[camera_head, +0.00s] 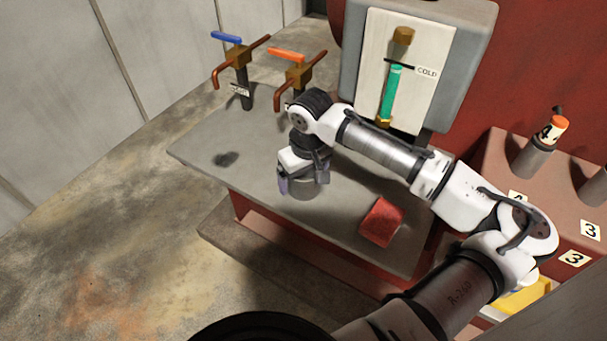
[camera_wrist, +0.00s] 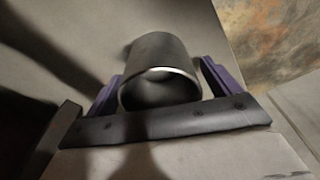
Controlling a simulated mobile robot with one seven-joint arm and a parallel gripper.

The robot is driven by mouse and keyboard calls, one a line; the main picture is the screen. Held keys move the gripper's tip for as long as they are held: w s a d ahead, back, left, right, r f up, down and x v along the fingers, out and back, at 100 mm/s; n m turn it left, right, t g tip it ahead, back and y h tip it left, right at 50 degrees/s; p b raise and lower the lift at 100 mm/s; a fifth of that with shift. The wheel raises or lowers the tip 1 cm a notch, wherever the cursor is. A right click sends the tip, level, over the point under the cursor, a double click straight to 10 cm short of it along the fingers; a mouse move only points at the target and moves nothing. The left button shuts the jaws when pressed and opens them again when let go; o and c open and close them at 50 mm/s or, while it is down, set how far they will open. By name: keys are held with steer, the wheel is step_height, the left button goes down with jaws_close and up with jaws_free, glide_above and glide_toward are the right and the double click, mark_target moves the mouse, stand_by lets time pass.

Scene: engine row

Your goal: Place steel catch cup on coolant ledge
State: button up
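The steel catch cup (camera_wrist: 162,58) is a grey metal cylinder with a bright rim, seen between my fingers in the wrist view. In the head view the cup (camera_head: 301,188) shows below my gripper, over the grey coolant ledge (camera_head: 221,178). It looks upright there; whether its base touches the ledge is hidden. My gripper (camera_head: 304,184) points down around the cup. Its two purple-padded fingers, also in the wrist view (camera_wrist: 162,72), stand on either side of the cup with what look like narrow gaps.
A red block (camera_head: 381,221) lies on the ledge right of my gripper. Valves with a blue handle (camera_head: 227,37) and an orange handle (camera_head: 287,55) stand at the back. A coolant gauge (camera_head: 392,92) rises behind my arm. The left of the ledge is clear except for a dark patch.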

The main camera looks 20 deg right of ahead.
steer(key=shift+r, duration=0.1)
step_height(320, 180, up, 12)
steer(key=s+b, duration=0.1)
steer(key=b, duration=0.1)
steer(key=shift+s+d, duration=0.15)
steer(key=shift+s, duration=0.05)
